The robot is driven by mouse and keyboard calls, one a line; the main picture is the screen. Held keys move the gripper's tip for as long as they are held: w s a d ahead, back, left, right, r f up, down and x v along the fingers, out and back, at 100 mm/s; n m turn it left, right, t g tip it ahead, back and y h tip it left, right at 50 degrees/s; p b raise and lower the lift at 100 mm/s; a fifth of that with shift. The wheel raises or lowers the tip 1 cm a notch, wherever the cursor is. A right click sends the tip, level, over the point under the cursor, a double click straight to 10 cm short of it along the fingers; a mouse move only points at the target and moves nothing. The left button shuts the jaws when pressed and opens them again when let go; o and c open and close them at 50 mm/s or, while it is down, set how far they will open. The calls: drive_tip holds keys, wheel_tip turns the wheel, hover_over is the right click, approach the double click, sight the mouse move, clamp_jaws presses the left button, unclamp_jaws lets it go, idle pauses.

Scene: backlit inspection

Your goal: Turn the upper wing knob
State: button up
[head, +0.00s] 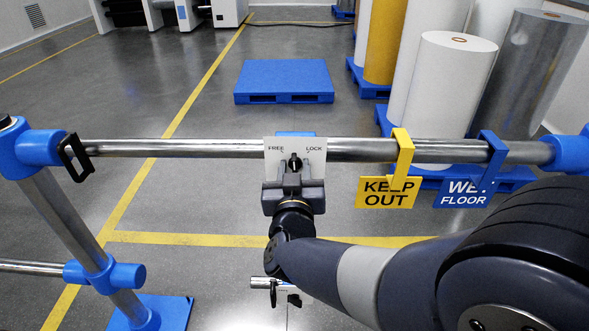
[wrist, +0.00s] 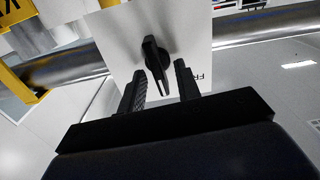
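The upper wing knob (head: 294,160) is black, on a white plate (head: 311,154) marked FREE and LOCK on the upper rail. Its wing points roughly up, between the two words. In the wrist view the black wing knob (wrist: 155,62) stands out from the white plate (wrist: 190,28). My gripper (head: 293,177) is just in front of the plate. In the wrist view its two fingers (wrist: 160,85) are apart, one on each side of the knob's near end, with visible gaps. Contact does not show. A lower black knob (head: 293,299) is partly hidden below my arm.
The steel rail (head: 214,149) runs across between blue fittings. A black handle (head: 74,157) hangs at the left. A yellow KEEP OUT sign (head: 386,193) and a blue WET FLOOR sign (head: 468,194) hang at the right. A blue pallet (head: 284,80) lies behind.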

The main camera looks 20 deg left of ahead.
drive_tip(key=shift+c, duration=0.4)
clamp_jaws()
drive_tip(key=shift+f+m+b, duration=0.1)
drive_tip(key=shift+m+b, duration=0.2)
drive_tip(key=shift+b, duration=0.1)
drive_tip(key=m+b, duration=0.2)
drive_tip(key=m, duration=0.1)
drive_tip(key=m+b, duration=0.5)
drive_tip(key=m, duration=0.1)
drive_tip(key=shift+w+d+f, duration=0.1)
drive_tip(key=shift+d, duration=0.3)
drive_tip(key=shift+b, duration=0.35)
drive_tip(key=shift+m, duration=0.3)
drive_tip(key=shift+o, duration=0.4)
unclamp_jaws()
